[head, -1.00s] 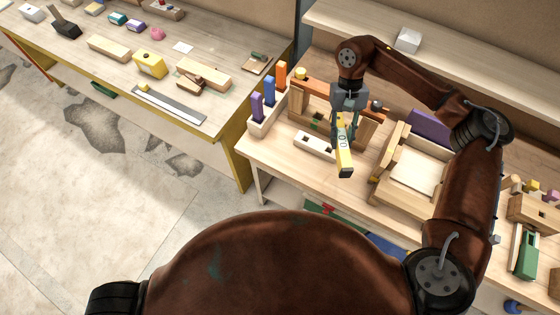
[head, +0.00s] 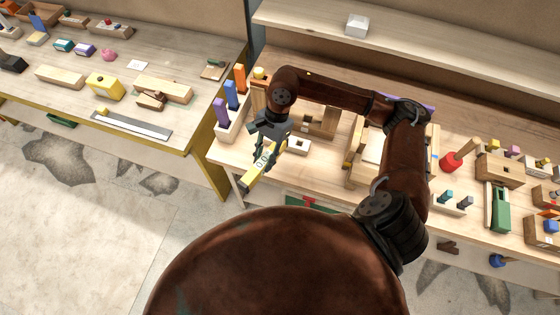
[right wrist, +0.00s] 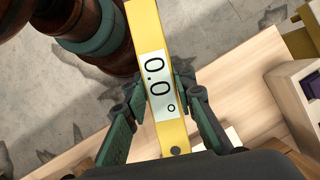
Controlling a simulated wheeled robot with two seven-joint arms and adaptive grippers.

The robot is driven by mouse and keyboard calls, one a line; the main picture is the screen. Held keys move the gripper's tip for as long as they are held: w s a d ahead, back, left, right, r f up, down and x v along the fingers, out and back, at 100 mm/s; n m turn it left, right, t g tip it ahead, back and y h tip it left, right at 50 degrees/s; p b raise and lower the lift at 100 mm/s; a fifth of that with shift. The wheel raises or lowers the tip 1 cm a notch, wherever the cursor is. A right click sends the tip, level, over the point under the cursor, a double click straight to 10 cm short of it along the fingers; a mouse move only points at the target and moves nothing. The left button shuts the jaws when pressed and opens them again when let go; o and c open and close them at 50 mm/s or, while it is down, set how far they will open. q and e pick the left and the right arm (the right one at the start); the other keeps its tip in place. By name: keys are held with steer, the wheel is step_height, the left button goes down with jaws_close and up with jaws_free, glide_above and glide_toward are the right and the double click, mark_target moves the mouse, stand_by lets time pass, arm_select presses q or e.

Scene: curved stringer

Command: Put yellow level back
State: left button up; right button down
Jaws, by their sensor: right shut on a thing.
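The yellow level (head: 252,177) is a slim bar with a pale display reading 0.0°. My right gripper (head: 271,146) is shut on it and holds it tilted in the head view, over the front left edge of the right-hand workbench (head: 225,153). In the right wrist view the level (right wrist: 147,22) runs lengthwise between the dark green fingers of the gripper (right wrist: 164,92), one on each side of its display. Its far end is cut off at the top of that view. My left gripper is not in view.
A holder with purple, blue and orange bars (head: 232,100) stands beside my right gripper. A white block (head: 297,147) lies behind the level. A second bench (head: 185,125) at the left carries a yellow block (head: 104,86) and a grey ruler-like strip (head: 135,124).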

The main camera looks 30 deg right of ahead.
mark_target(279, 154)
steer(key=s+a+m+t+h, duration=0.15)
steer(key=s+m+t, duration=0.35)
steer(key=m, duration=0.9)
steer(key=w+d+f, duration=0.1)
steer(key=w+d, duration=0.1)
steer(key=w+d+f+p, duration=0.1)
steer(key=w+d, duration=0.1)
steer(key=w+d+f, duration=0.1)
steer(key=w+d, duration=0.1)
steer(key=shift+d+f, duration=0.25)
steer(key=shift+d, duration=0.15)
steer(key=f, duration=0.1)
steer(key=w+d+f, duration=0.2)
steer(key=f, duration=0.1)
steer(key=shift+w+d+p, duration=0.1)
steer(key=shift+d+p, duration=0.05)
steer(key=shift+p, duration=0.2)
steer(key=shift+w+d+f, duration=0.4)
steer(key=shift+f, duration=0.3)
steer(key=f, duration=0.1)
steer(key=f+p, duration=0.1)
steer(key=f, duration=0.1)
steer(key=shift+w+d+f, duration=0.1)
steer(key=shift+d+f, duration=0.1)
steer(key=shift+f, duration=0.1)
steer(key=shift+f, duration=0.1)
